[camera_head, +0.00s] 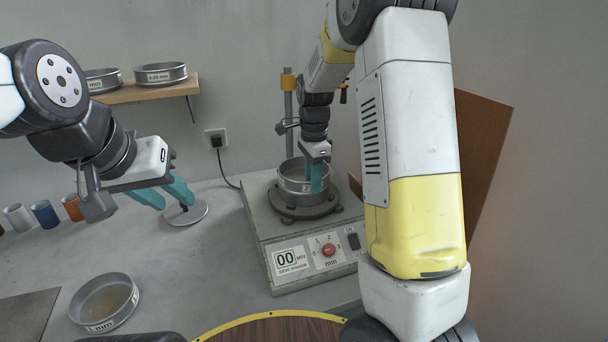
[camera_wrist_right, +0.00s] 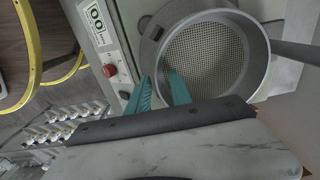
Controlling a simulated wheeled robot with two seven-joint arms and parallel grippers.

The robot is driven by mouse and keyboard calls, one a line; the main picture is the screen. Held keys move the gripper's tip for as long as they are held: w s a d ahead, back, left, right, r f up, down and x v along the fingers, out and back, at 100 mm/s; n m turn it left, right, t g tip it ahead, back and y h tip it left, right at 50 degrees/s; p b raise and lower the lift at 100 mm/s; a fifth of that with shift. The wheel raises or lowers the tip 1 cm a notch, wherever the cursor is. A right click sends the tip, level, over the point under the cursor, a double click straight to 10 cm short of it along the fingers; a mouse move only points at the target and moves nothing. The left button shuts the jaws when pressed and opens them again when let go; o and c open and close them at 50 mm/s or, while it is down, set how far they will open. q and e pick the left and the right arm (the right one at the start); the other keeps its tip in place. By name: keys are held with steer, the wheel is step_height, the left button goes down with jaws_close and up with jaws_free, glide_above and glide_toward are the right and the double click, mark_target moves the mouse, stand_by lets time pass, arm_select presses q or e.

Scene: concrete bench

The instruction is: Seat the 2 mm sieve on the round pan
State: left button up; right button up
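A round metal sieve (camera_head: 291,184) sits on the shaker's dark round base, and the start of a "2" shows on its label. Its mesh floor (camera_wrist_right: 205,58) shows in the right wrist view. My right gripper (camera_head: 312,180) points down at its near wall. In the wrist view its teal fingers (camera_wrist_right: 160,80) stand apart, seemingly one on each side of the wall. I cannot make out a separate round pan under the sieve. A round metal vessel (camera_head: 77,303) with an "mm" label and sandy grains lies at front left.
The sieve shaker (camera_head: 268,234) has a red knob, a display and a post behind. A shelf (camera_head: 150,90) holds two sieves. The middle of the bench is clear.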

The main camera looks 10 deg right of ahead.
step_height(320, 180, up, 8)
steer(key=shift+f, duration=0.15)
stand_by(0.6)
steer(key=s+r+n+t+y, duration=0.1)
steer(key=s+r+n+t, duration=0.2)
steer(key=s+n, duration=0.5)
steer(key=s+r+n+t+y, duration=0.1)
steer(key=s+r+n+t, duration=0.2)
steer(key=s+n, duration=0.5)
steer(key=shift+s+d+r, duration=0.2)
steer(key=shift+s+r, duration=0.4)
steer(key=shift+s, duration=3.35)
